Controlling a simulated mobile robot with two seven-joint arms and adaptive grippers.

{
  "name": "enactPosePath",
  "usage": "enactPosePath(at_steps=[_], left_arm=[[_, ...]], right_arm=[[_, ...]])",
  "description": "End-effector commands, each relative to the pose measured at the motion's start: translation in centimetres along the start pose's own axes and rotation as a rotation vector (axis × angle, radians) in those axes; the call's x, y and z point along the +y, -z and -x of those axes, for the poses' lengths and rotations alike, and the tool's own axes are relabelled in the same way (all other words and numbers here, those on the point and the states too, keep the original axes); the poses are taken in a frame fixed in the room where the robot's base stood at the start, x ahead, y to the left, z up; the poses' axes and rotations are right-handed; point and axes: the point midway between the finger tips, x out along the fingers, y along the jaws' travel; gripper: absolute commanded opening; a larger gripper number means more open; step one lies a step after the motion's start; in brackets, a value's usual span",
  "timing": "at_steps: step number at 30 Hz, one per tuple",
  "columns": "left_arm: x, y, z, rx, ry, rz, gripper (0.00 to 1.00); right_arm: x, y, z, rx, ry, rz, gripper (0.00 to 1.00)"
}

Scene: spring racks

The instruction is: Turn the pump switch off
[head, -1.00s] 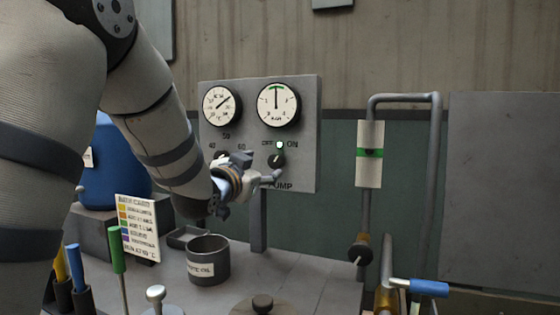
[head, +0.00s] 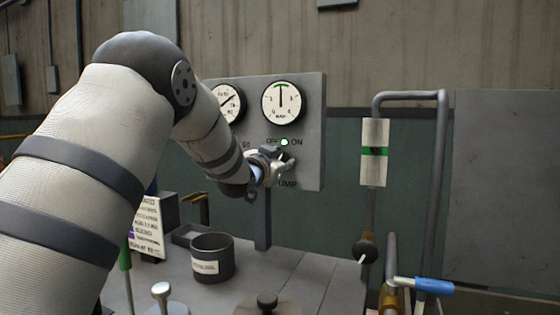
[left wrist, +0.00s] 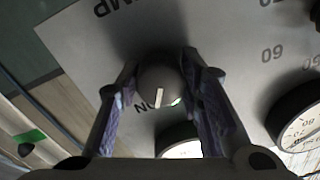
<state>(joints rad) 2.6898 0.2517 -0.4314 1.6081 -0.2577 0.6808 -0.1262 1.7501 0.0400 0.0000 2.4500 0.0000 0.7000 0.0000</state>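The pump switch is a dark round knob with a pale pointer line, on the grey panel (head: 311,120) below the right gauge. In the left wrist view the knob (left wrist: 160,78) sits between my finger ends, its line toward the lamp and "ON" lettering, which appear upside down. My left gripper (head: 280,158) reaches the panel from the left and covers most of the knob in the head view. Its fingers (left wrist: 160,65) are against both sides of the knob. The lamp (head: 284,142) between "OFF" and "ON" is lit. My right gripper is out of view.
Two gauges are above; the right one (head: 283,102) is clear, the left partly behind my arm. A grey cup (head: 212,260) and a card (head: 147,228) stand on the bench below. Pipes with a blue-handled valve (head: 421,286) are on the right.

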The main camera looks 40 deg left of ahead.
Motion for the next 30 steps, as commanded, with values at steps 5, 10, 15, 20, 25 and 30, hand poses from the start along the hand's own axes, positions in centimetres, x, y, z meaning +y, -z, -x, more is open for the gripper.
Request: enactPosePath(at_steps=[5, 10, 15, 20, 25, 30], left_arm=[[-0.02, 0.02, 0.01, 0.001, 0.0, 0.004, 0.06], [-0.02, 0.04, 0.01, 0.0, 0.0, 0.043, 0.06], [-0.06, 0.06, 0.02, -0.002, -0.001, 0.141, 0.06], [-0.04, 0.06, 0.02, -0.005, -0.002, 0.28, 0.06], [-0.06, 0.03, 0.02, -0.01, -0.003, 0.442, 0.06], [-0.05, 0.08, 0.02, -0.012, -0.005, 0.603, 0.06]], right_arm=[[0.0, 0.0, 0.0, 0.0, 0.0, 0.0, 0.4], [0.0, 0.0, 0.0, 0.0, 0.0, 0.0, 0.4], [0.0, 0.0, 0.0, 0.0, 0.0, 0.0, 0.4], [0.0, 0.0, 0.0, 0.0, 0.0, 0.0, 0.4], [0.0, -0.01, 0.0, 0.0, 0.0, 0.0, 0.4], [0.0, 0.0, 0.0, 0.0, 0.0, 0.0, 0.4]])
